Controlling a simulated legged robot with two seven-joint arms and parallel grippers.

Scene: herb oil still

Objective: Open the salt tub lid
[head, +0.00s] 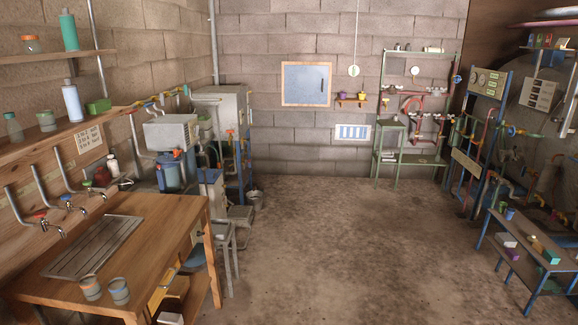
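I cannot pick out a salt tub or its lid for certain, as no label is readable at this distance. A larger blue container (169,174) stands further back on the left, below a pale box-shaped unit (171,133). Neither of my grippers is in view.
The concrete floor (330,240) is clear through the middle. A low blue-framed bench (487,225) with small boxes stands at the right. A green rack (405,155) stands at the back, pipework at the far right. Taps (58,232) overhang the table.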

